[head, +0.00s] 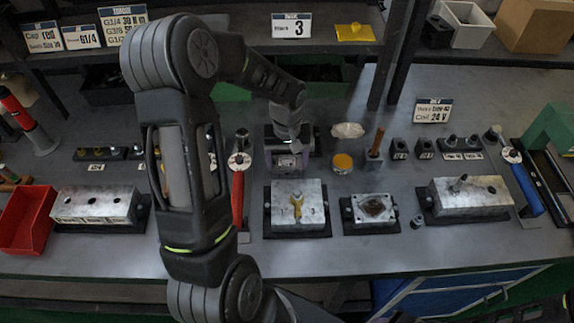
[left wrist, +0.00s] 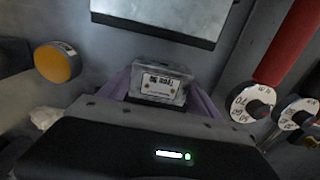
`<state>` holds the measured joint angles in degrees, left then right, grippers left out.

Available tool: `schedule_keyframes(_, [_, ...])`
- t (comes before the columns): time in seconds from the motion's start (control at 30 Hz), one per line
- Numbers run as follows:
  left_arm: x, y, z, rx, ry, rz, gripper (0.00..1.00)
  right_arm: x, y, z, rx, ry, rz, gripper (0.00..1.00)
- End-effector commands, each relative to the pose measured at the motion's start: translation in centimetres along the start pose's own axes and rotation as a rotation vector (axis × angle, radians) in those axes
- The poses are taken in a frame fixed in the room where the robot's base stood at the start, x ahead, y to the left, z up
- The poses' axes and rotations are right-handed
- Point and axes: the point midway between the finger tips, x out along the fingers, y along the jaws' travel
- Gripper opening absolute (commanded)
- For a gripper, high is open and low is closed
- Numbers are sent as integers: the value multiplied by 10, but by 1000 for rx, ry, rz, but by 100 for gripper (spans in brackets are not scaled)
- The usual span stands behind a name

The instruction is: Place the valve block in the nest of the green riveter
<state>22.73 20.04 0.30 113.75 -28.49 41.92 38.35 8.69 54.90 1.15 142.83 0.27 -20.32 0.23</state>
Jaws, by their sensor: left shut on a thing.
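My left gripper (head: 286,148) reaches over the middle of the bench, its arm crossing the head view. In the left wrist view its purple fingers (left wrist: 205,104) are shut on a small grey metal valve block (left wrist: 160,84) with a white label on its face. The held valve block also shows in the head view (head: 286,163), behind a larger grey block. I cannot tell whether it touches the bench. The green riveter (head: 550,126) stands at the far right, partly cut off by the frame; its nest is not clearly visible. My right gripper is not in view.
Large metal blocks sit on black bases at the left (head: 95,205), centre (head: 311,198) and right (head: 485,194). A red-handled torque tool (head: 238,190) lies left of centre, a blue-handled one (head: 527,188) at right. An orange-lidded jar (head: 342,162) stands right of my gripper. A red bin (head: 25,217) is far left.

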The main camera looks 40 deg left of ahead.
Motion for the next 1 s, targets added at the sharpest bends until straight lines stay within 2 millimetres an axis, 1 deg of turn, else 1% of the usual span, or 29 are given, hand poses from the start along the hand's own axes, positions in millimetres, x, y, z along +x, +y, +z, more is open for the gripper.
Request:
schedule_keyframes(0.03, [0, 0, 0, 0, 0, 0, 34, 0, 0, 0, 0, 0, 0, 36])
schedule_keyframes(0.33, [0, 0, 0, 0, 0, 0, 9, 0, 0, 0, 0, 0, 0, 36])
schedule_keyframes(0.63, [-4, 0, -1, 0, 2, 1, 9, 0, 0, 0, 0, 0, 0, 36])
schedule_keyframes(0.77, [-16, 0, -1, 0, 5, 2, 9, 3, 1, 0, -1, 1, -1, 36])
schedule_keyframes(0.87, [-32, 1, -2, 0, 6, 3, 9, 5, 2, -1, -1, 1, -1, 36])
schedule_keyframes(1.0, [-60, 1, -2, 0, 7, 3, 9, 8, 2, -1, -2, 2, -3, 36])
